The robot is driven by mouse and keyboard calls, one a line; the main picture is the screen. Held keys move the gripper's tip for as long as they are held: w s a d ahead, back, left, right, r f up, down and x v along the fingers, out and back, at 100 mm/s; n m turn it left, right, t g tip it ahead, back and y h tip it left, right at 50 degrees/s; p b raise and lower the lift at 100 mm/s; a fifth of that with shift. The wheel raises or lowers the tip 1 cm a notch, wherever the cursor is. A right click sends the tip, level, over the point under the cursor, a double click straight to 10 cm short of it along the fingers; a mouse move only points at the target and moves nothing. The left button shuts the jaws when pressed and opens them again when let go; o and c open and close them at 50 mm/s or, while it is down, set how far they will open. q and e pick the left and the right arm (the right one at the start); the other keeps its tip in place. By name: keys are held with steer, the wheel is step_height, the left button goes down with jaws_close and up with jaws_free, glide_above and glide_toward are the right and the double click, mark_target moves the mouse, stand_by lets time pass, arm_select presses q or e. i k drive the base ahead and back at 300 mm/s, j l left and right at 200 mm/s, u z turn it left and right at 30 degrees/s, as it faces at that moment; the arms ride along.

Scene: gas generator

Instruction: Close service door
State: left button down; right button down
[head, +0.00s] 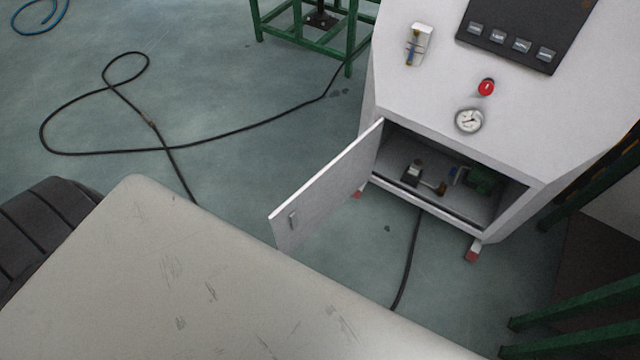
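The service door (328,189) is a flat white panel on the lower front of a white generator cabinet (420,95). It is hinged at its right edge, on the left side of the opening, and stands wide open, swung out toward me. A small grey latch (293,220) sits near its free edge. The open compartment (475,193) shows small fittings and a green part inside. The door's lower free corner is close to or behind the edge of a pale surface in front. Neither of my grippers is in view.
A pale, scuffed flat surface (200,285) fills the lower left. A black cable (240,133) loops over the floor, and another (409,265) runs below the cabinet. A green metal frame (348,40) stands behind; green bars (570,310) are at lower right. Floor left of the door is mostly clear.

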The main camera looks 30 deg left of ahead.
mark_target(314, 203)
steer(key=j+z, duration=0.15)
steer(key=j, duration=0.25)
steer(key=k+j+z, duration=0.15)
steer(key=j, duration=0.2)
steer(key=k+j+z, duration=0.15)
steer(key=j, duration=0.2)
steer(key=k+j+z, duration=0.15)
steer(key=j, duration=0.2)
steer(key=k+j+z, duration=0.15)
steer(key=j, duration=0.2)
steer(key=j+z, duration=0.2)
steer(key=j, duration=0.65)
steer(key=j+z, duration=0.2)
steer(key=j, duration=0.65)
steer(key=k, duration=0.35)
